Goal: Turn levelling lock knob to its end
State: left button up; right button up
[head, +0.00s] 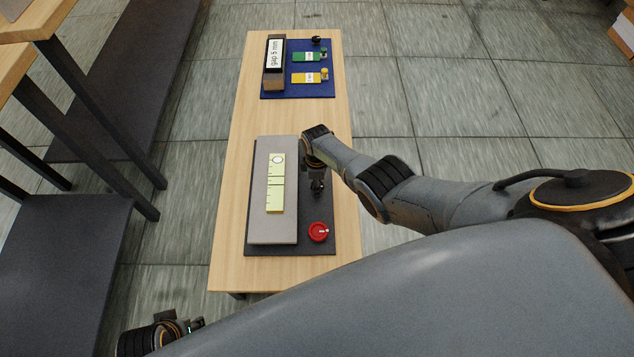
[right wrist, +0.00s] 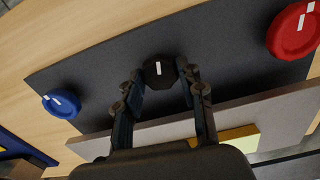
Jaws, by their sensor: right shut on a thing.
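A black knob (right wrist: 159,70) with a white mark stands on the dark panel (right wrist: 110,62), between a blue knob (right wrist: 61,103) and a red knob (right wrist: 295,30). My right gripper (right wrist: 160,82) is shut on the black knob, with a finger on each side. The white mark points nearly straight up in the right wrist view. In the head view my right gripper (head: 317,180) reaches down over the panel, and the red knob (head: 318,232) is clear of it. The blue knob is hidden there by my arm. My left gripper (head: 190,325) is at the lower left, away from the table, its fingers unclear.
A grey plate with a yellow-green scale (head: 276,183) lies beside the knobs. At the table's far end a blue mat (head: 318,90) carries a "gap 5 mm" block (head: 275,55) and green and yellow tagged pieces. Dark-legged tables (head: 95,120) stand at left. Floor at right is open.

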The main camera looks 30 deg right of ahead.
jog(key=shift+n, duration=1.1)
pick_arm(q)
jog(key=shift+w+r, duration=0.15)
jog(key=shift+r, duration=0.25)
jog(key=shift+f, duration=0.1)
pick_arm(e)
jog(key=shift+n, duration=0.4)
jog(key=o, duration=1.2)
pick_arm(q)
jog(key=shift+s+a, duration=0.1)
jog(key=shift+s, duration=0.15)
pick_arm(e)
jog(key=shift+w+r, duration=0.1)
jog(key=shift+r, duration=0.6)
pick_arm(q)
jog(key=shift+w, duration=0.15)
pick_arm(e)
notch_tip(320, 180, up, 11)
jog(key=shift+f, duration=0.2)
